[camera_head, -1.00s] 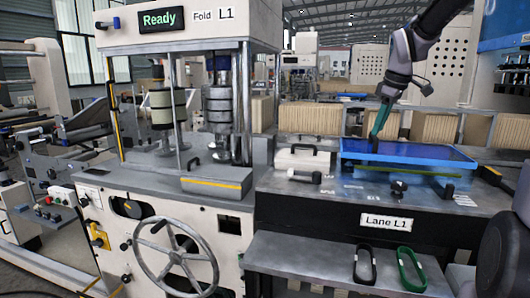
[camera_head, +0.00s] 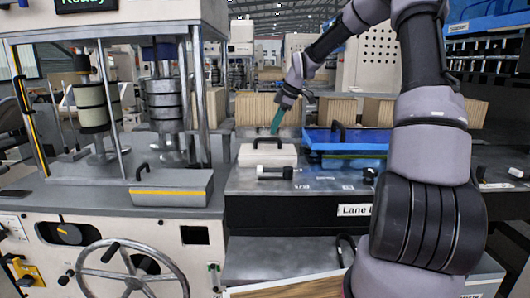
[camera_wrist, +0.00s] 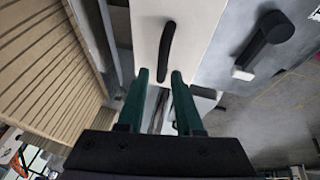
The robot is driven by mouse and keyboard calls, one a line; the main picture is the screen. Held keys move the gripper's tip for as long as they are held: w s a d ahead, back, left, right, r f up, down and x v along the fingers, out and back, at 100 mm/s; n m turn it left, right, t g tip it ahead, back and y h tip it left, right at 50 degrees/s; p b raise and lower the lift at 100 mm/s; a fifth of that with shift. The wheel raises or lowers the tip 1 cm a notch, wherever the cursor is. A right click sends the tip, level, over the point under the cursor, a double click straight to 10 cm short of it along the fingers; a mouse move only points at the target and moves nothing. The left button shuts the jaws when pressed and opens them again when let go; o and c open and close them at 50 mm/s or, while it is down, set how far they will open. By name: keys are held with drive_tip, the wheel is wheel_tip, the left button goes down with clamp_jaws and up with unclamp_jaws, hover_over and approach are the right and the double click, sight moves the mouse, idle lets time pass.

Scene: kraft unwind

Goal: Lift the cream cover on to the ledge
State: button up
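The cream cover (camera_head: 255,158) is a low block with a black arched handle (camera_head: 268,142). It sits on the grey worktop, left of the blue tray. In the wrist view the cream cover (camera_wrist: 205,25) fills the upper middle, with its handle (camera_wrist: 167,48) just beyond my fingertips. My gripper (camera_head: 276,127) is above and behind the cover, its teal fingers pointing down. In the wrist view my gripper (camera_wrist: 160,75) is open, with nothing held between the fingers. A grey ledge (camera_head: 285,262) runs along the front, below the Lane sign; my arm hides its right part.
A blue tray (camera_head: 365,143) with a black handle stands right of the cover. A black-handled cylinder (camera_head: 275,172) lies in front of the cover. A grey box (camera_head: 170,188) with a yellow stripe is at left. A black loop (camera_head: 345,245) rests on the ledge. Pleated tan stacks (camera_head: 258,109) stand behind.

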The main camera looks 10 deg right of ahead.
sight(268, 139)
drive_tip(key=x, duration=0.6)
drive_tip(key=shift+s+a+f, duration=0.1)
drive_tip(key=shift+a+f, duration=0.1)
drive_tip(key=shift+f, duration=0.05)
clamp_jaws()
